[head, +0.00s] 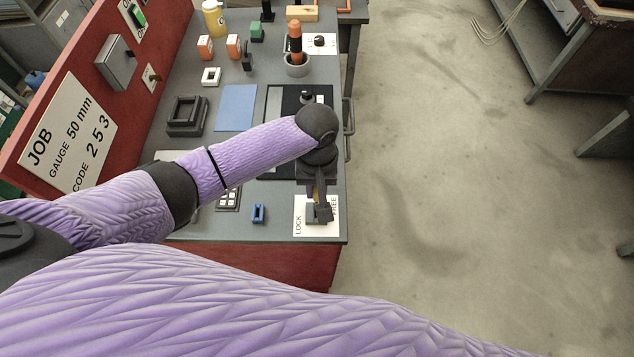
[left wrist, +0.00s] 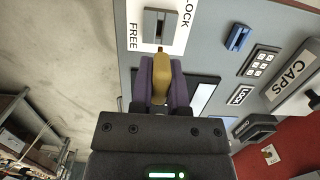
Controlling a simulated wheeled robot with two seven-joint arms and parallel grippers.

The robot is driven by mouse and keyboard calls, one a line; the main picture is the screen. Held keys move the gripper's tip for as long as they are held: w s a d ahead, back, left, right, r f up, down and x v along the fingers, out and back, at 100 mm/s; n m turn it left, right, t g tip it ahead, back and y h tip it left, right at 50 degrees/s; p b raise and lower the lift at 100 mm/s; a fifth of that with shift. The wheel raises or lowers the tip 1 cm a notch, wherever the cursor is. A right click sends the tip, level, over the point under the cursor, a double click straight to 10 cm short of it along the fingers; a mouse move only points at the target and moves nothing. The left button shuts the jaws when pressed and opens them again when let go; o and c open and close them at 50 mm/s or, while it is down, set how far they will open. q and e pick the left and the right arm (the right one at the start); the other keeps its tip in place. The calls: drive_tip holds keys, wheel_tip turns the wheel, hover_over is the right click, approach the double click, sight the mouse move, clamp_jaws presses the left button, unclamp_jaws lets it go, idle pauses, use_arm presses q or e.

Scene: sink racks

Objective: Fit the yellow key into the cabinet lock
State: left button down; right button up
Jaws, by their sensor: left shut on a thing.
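The yellow key (left wrist: 162,75) is held between the fingers of my left gripper (left wrist: 161,88), which is shut on it. Its narrow tip points at the grey lock block (left wrist: 150,27) with a dark slot, in the left wrist view. Whether the tip touches the block I cannot tell. In the head view my left gripper (head: 317,186) hangs over the lock plate (head: 303,222), a white card marked LOCK and FREE near the bench's front right corner. The gripper mostly hides the key there and partly covers the lock block (head: 319,213). My right gripper is not in view.
A small blue block (head: 259,214) and a keypad (head: 228,199) lie left of the lock plate. A blue mat (head: 236,107), a dark square frame (head: 187,116) and a grey cup (head: 297,65) stand farther back. Open floor lies right of the bench.

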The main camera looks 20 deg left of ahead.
sight(316, 202)
use_arm(q)
wheel_tip(316, 202, down, 4)
drive_tip(key=shift+f+b, duration=0.1)
drive_tip(key=shift+b, duration=1.1)
drive_tip(key=shift+f+b, duration=0.45)
drive_tip(key=shift+f, duration=0.25)
drive_tip(key=shift+p, duration=0.4)
drive_tip(key=shift+p, duration=0.3)
